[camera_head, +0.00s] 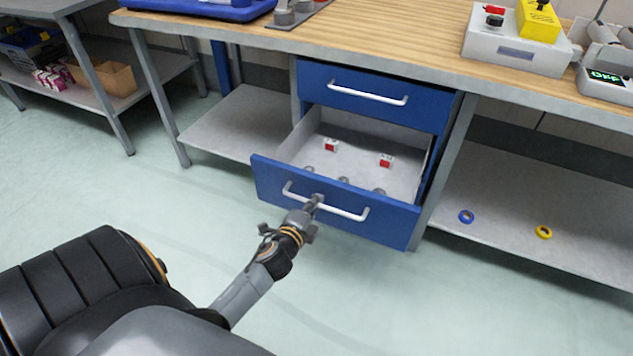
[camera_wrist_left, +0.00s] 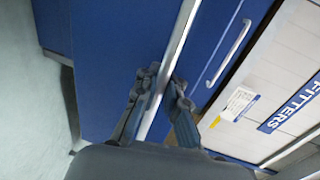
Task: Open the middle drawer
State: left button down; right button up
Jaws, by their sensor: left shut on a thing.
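The blue drawer (camera_head: 300,183) below the top drawer stands pulled out, and its grey inside shows. Its white handle (camera_head: 345,211) runs across the front. My left gripper (camera_head: 316,201) reaches the handle from the lower left and is shut on it near its middle. In the left wrist view the fingers (camera_wrist_left: 158,92) lie on both sides of the handle bar (camera_wrist_left: 177,45). The top drawer (camera_head: 340,80) is shut. Whether another drawer lies below the open one is hidden. My right gripper is not in view.
Small red-and-white items (camera_head: 330,146) and grey round parts lie in the open drawer. The wooden bench top (camera_head: 390,45) is above. A blue ring (camera_head: 466,216) and a yellow ring (camera_head: 544,232) lie on the right lower shelf. The floor in front is clear.

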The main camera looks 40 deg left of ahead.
pick_arm(q)
jog(key=c, duration=1.4)
grip_release()
jog(key=shift+c, duration=0.2)
jog(key=shift+s, duration=0.25)
jog(key=v, duration=1.1)
jog(key=shift+s, duration=0.2)
jog(key=shift+r, duration=0.1)
